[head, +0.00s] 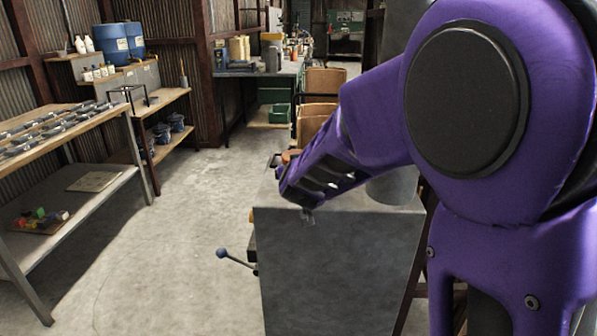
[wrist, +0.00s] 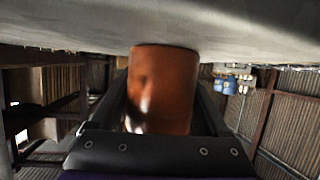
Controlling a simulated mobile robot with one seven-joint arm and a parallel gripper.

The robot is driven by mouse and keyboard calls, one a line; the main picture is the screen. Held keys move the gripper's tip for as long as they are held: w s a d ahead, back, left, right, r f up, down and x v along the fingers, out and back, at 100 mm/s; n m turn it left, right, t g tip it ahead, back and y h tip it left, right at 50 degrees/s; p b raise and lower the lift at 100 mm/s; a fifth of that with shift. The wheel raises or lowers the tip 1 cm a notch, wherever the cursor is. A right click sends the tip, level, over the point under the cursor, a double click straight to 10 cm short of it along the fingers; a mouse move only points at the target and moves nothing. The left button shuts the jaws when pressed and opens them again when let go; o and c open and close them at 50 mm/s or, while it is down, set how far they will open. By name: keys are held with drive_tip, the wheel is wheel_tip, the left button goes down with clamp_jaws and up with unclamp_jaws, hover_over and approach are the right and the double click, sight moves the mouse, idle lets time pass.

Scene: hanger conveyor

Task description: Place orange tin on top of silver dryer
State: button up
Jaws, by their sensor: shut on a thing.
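The orange tin (wrist: 163,90) is a plain cylinder held between the two dark fingers of my gripper (wrist: 163,100) in the wrist view. In the head view only a small orange part of the tin (head: 291,155) shows behind my wrist. The silver dryer (head: 330,260) is the big grey metal box in front of me. In the wrist view a grey surface (wrist: 240,28), likely the dryer's top, runs along the picture's upper part. The tin's end meets its edge there; I cannot tell whether they touch.
A grey cylinder (head: 394,187) rises from the dryer's right rear. A shelf table (head: 70,135) with metal parts stands at left. Bare concrete floor (head: 180,220) lies between.

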drive_tip(key=shift+r, duration=0.15)
drive_tip(key=shift+f, duration=0.2)
drive_tip(key=o, duration=1.6)
drive_tip(key=shift+c, duration=0.2)
